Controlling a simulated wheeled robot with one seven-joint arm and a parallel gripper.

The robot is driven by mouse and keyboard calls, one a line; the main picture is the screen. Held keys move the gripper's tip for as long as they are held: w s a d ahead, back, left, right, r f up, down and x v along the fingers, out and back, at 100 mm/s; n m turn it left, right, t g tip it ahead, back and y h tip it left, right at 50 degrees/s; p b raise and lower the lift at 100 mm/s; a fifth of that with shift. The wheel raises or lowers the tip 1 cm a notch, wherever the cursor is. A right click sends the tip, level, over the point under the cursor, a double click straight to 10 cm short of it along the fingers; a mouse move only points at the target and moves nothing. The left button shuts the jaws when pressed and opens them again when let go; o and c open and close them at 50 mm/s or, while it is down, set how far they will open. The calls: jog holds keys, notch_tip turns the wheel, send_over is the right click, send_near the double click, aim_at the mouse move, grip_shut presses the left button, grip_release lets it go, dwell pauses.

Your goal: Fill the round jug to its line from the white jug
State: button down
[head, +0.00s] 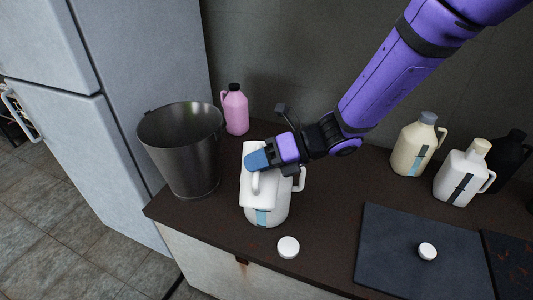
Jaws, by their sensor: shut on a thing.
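My gripper (258,161) is shut on the white jug (248,190), at its handle side. The white jug is held above the counter and looks tilted, in front of and over the upper part of the round jug (277,213). The round jug is whitish, stands upright on the counter, has a handle at its right and a blue strip low on its front. Its mouth is hidden behind the white jug and my gripper. I cannot see any stream or the liquid level, and cannot tell whether the jugs touch.
A metal bucket (184,158) stands at the left and a pink bottle (235,110) behind. White caps lie on the counter (288,247) and the dark mat (427,251). A cream jug (412,148), another white jug (460,178) and a black jug (507,157) stand at right.

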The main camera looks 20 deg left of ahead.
aim_at(257, 148)
jog(key=shift+w+a+r+m+g, duration=0.1)
jog(key=shift+w+r+m+g, duration=0.3)
jog(key=shift+r, duration=0.25)
jog(key=shift+w+a+r+m+g, duration=0.1)
jog(key=shift+w+r+m+g, duration=0.15)
jog(key=shift+w+r, duration=0.3)
dwell(2.3)
jog(key=shift+s, duration=0.1)
